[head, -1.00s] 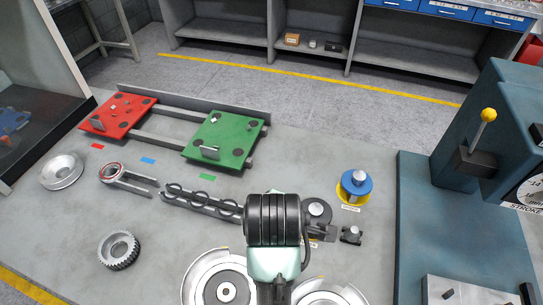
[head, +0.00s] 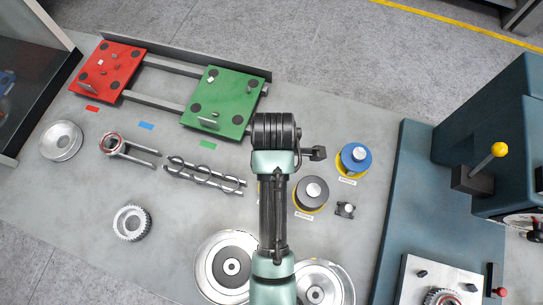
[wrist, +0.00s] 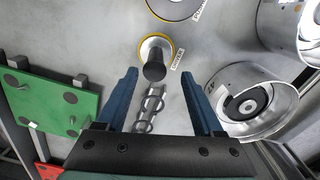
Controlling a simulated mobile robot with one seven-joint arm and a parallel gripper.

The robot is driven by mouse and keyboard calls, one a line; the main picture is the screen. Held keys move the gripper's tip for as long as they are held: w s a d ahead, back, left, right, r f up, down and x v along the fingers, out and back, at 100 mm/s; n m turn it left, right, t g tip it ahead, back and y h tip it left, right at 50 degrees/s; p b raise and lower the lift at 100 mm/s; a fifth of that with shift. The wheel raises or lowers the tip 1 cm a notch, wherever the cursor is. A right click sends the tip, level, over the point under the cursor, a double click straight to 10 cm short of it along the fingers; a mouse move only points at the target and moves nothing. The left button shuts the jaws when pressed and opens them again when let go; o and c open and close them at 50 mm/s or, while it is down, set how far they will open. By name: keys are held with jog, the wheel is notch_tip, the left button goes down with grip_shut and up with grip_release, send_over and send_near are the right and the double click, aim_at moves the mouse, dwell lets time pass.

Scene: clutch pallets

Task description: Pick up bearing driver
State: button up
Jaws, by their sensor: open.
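The bearing driver (wrist: 154,66), a black upright cylinder on a pale, yellow-edged spot with a printed label, stands on the bench in the wrist view. My gripper (wrist: 160,76) is open, its two blue fingers apart and pointing toward the driver, which appears between and just beyond the tips. Nothing is held. I cannot tell the exact height of the fingers above it. In the head view my arm hides the fingers and most or all of the driver.
A grey-topped round part (head: 311,190) and a blue one (head: 354,157) stand on yellow spots to the right. A rail with rings (head: 203,176), a green pallet (head: 222,102) and a red pallet (head: 108,70) lie left. Silver housings (head: 226,268) are in front. A teal press (head: 470,140) stands right.

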jog(key=shift+w+a+f+p, duration=0.1)
jog(key=shift+f+p, duration=0.1)
jog(key=shift+f, duration=1)
jog(key=shift+w+a+f+p, duration=0.1)
jog(key=shift+w+f+p, duration=0.1)
jog(key=shift+f, duration=1)
jog(key=shift+w+f+p, duration=0.1)
jog(key=shift+f+p, duration=0.1)
jog(key=shift+f, duration=1)
grip_shut()
jog(key=shift+r, duration=0.1)
